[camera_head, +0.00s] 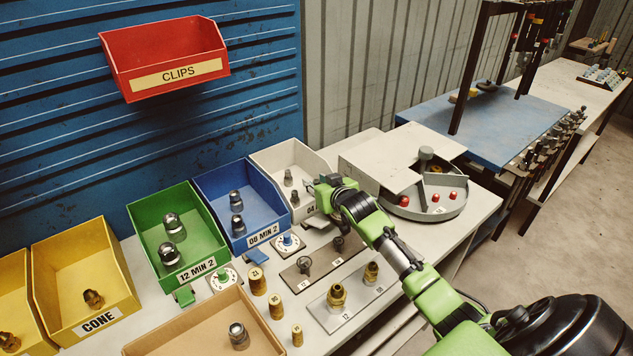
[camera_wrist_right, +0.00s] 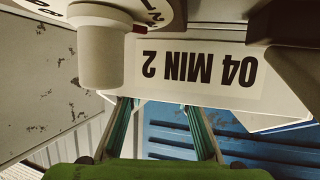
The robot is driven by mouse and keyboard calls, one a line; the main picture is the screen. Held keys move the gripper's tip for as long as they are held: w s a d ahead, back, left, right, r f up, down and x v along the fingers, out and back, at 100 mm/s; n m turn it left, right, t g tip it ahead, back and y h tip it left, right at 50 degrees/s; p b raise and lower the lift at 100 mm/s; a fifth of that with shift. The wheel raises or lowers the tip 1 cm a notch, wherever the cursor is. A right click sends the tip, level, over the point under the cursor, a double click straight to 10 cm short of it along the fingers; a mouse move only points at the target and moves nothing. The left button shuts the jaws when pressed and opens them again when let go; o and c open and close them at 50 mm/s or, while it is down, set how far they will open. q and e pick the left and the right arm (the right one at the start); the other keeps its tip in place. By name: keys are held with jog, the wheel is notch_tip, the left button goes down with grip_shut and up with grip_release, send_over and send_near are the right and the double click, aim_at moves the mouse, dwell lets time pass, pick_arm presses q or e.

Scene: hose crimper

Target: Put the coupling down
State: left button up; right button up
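My right gripper (camera_head: 327,189) is at the front right edge of the white bin (camera_head: 275,156) marked 04. In the right wrist view, the bin's label panel (camera_wrist_right: 200,68) reads "04 MIN 2" upside down. Two green fingers of this gripper (camera_wrist_right: 158,106) run up to the rim, with a gap between their visible parts. Their tips are hidden behind the panel, so I cannot see whether they hold a coupling. Small metal couplings (camera_head: 288,177) are in the white bin. My left gripper is not in view.
A blue bin (camera_head: 211,183), a green bin (camera_head: 148,231) and yellow bins (camera_head: 62,267) stand left of the white bin. A red CLIPS bin (camera_head: 165,83) hangs above. A round machine (camera_head: 436,206) is to the right; brass fittings (camera_head: 337,294) stand in front.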

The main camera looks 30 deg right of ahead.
jog(key=shift+r, duration=0.1)
jog(key=shift+s+r, duration=0.1)
jog(key=v, duration=1.2)
jog(key=shift+b, duration=0.35)
